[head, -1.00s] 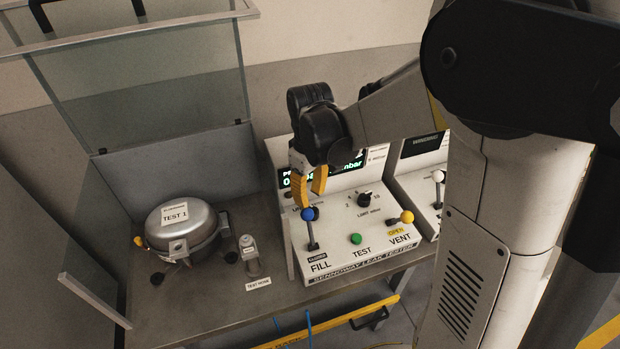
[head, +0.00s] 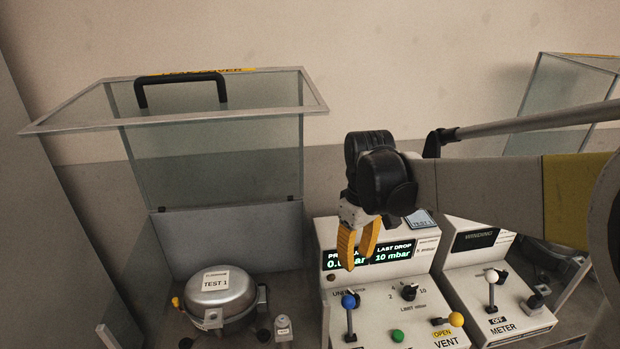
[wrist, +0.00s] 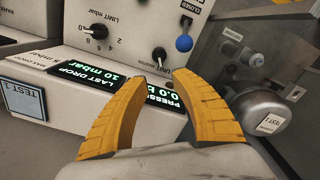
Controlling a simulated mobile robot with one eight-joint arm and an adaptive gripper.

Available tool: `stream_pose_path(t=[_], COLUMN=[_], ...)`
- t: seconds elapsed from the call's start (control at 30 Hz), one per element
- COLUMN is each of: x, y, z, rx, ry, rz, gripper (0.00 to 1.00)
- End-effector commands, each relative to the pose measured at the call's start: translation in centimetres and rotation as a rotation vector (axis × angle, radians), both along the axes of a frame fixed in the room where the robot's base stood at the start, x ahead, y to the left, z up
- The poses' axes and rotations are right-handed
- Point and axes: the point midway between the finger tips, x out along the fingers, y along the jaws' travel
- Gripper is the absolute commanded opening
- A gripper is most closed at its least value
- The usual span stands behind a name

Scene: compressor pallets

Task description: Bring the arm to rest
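My gripper (head: 357,262) hangs in front of the leak tester's display, above the blue-knobbed fill lever (head: 349,302). Its yellow fingers are apart with nothing between them; the wrist view (wrist: 156,85) also shows the gap empty. The leak tester (head: 372,327) is a white panel with a green button (head: 397,336) and a yellow-knobbed vent lever (head: 455,320) beside an "OPEN" label. Its display (head: 393,252) reads "LAST DROP 10 mbar" and is partly hidden by the fingers. My arm reaches in from the right, with the gripper pointing down.
A compressor labelled TEST 1 (head: 220,291) stands at the left under a raised clear cover (head: 215,108). A winding meter (head: 490,305) with a white-knobbed lever stands to the right of the tester. A small tag reading TEST 1 (wrist: 24,100) lies on top of the tester.

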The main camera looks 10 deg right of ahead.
Motion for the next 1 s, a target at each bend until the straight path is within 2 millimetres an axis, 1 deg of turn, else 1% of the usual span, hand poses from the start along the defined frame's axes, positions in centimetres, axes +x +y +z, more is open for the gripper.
stream_pose_path(t=[0.07,0.17,0.3,0.37,0.4,0.5,0.6,0.77,1.0], x=[-0.6,-2.1,-5.4,-6.9,-7.9,-10.1,-11.7,-13.2,-13.5], y=[0.0,-0.1,-0.3,-0.3,-0.3,-0.4,-0.5,-0.6,-0.6], z=[0.4,1.5,3.2,3.6,3.8,4.0,3.8,3.3,3.2], rx=[0.000,0.003,0.021,0.035,0.046,0.079,0.113,0.153,0.166], ry=[-0.017,-0.075,-0.211,-0.274,-0.315,-0.415,-0.497,-0.579,-0.601], rz=[-0.014,-0.064,-0.181,-0.237,-0.273,-0.359,-0.429,-0.499,-0.519], gripper=[0.31,0.31,0.31,0.31,0.31,0.31,0.31,0.31,0.31])
